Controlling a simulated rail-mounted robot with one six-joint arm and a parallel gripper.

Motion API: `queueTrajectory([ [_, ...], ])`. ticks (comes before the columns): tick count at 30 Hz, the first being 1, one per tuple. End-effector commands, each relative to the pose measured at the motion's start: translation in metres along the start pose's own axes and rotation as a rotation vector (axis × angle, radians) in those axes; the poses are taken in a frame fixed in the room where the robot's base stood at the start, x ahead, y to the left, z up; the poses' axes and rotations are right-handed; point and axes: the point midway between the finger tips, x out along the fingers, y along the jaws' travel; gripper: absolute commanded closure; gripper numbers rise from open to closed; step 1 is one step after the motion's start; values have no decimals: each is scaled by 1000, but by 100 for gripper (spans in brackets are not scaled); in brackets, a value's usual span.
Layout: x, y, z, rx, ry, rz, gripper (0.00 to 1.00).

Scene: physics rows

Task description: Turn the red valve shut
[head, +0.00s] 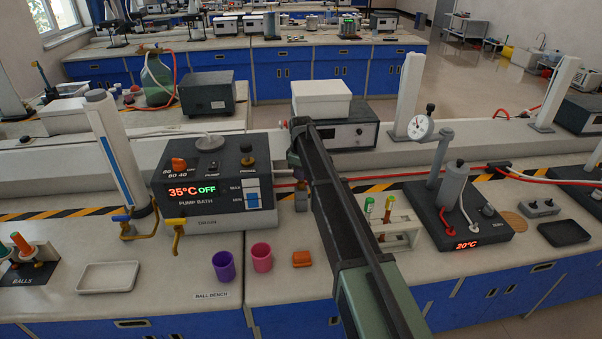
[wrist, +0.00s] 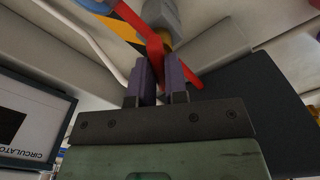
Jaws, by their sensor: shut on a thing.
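The red valve handle (wrist: 155,48) shows in the wrist view, where my gripper (wrist: 158,72) is shut on it with dark purple-grey fingers on either side. A grey valve body (wrist: 161,14) with a brassy part sits just beyond the handle.
The pump bath (head: 205,190) reads 35°C and OFF, close to the left of my arm. A purple cup (head: 223,266) and a pink cup (head: 261,257) stand in front. A test-tube rack (head: 398,238) stands close on the right.

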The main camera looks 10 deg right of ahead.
Motion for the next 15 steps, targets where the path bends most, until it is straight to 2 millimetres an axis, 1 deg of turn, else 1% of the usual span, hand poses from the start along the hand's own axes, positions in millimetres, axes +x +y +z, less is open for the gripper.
queueTrajectory([
  [15, 0, 0, 0, 485, 0, 0, 100],
])
